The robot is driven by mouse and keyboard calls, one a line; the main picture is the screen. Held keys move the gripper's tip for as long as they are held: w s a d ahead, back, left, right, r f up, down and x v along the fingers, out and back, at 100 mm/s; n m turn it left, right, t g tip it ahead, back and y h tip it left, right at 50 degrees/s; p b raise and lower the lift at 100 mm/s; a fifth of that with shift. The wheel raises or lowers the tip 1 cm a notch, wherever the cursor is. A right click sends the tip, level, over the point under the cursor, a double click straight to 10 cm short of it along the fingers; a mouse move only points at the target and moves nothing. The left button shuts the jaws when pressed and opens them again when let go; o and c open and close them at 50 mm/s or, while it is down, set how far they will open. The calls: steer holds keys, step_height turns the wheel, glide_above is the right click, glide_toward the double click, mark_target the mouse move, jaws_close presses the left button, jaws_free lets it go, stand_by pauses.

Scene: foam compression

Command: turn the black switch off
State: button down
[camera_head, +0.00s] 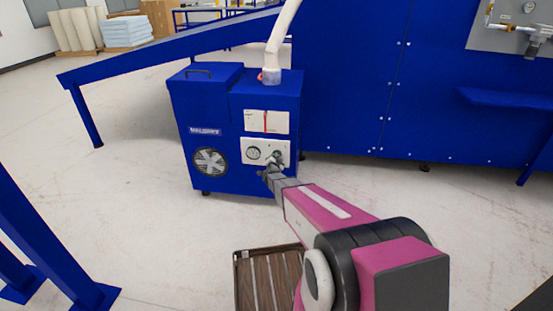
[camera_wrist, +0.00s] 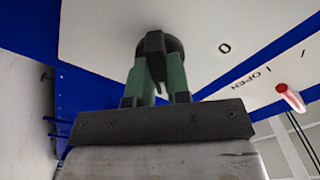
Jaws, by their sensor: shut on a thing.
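The black switch (camera_wrist: 155,43) is a dark knob on a white panel in the wrist view, with a "0" mark to its right. My gripper (camera_wrist: 158,68) has its two green fingers closed around the knob. In the head view the white panel (camera_head: 245,145) is on the front of a blue machine (camera_head: 215,110), and my gripper (camera_head: 273,167) reaches its right part. There the gripper mostly hides the switch.
A second plate with a red handle (camera_wrist: 290,98) and "OPEN" lettering is close by. A fan grille (camera_head: 210,162) is lower left. A wooden pallet-like object (camera_head: 257,280) lies near my arm.

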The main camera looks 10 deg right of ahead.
steer(key=n, duration=1.7)
steer(key=shift+c, duration=0.4)
jaws_free()
steer(key=shift+s, duration=0.15)
steer(key=v, duration=0.6)
steer(key=shift+s, duration=0.35)
steer(key=shift+a, duration=0.1)
